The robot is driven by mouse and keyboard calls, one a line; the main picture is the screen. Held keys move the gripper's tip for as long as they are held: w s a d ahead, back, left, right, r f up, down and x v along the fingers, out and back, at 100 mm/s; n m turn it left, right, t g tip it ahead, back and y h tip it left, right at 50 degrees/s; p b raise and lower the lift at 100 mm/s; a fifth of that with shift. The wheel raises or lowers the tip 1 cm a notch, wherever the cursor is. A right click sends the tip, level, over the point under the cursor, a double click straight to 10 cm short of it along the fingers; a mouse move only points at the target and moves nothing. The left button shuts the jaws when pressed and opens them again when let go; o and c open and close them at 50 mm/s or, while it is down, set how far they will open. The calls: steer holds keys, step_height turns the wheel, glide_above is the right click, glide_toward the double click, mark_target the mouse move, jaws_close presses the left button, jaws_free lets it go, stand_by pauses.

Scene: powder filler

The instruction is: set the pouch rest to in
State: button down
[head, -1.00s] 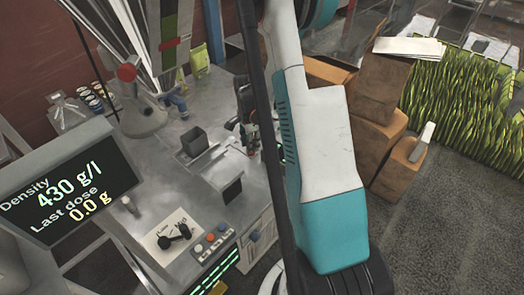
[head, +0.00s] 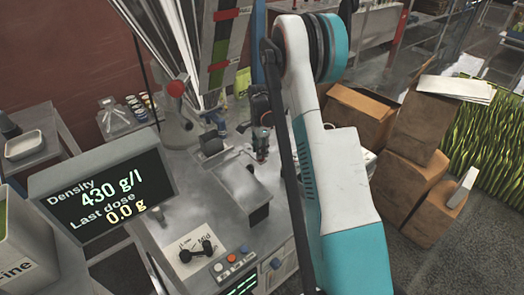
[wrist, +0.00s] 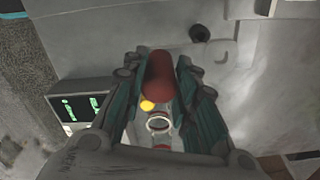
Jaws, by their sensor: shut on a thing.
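My gripper (head: 262,152) points down at the machine's grey worktop, beside a grey sloped block (head: 243,178) with a dark front end. In the wrist view my gripper (wrist: 165,95) has its two teal fingers on either side of a red rounded knob (wrist: 160,72) and is shut on it. A small dark box (head: 211,145) stands behind the block.
A display (head: 105,200) at the left reads density 430 g/l and last dose 0.0 g. A panel with coloured buttons (head: 235,258) and a plate with black knobs (head: 197,250) are at the front. Cardboard boxes (head: 408,180) stand at the right.

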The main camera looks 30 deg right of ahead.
steer(key=shift+w+r, duration=0.1)
steer(key=shift+w, duration=0.15)
steer(key=c, duration=1.3)
jaws_free()
step_height(320, 180, up, 12)
steer(key=shift+f, duration=0.1)
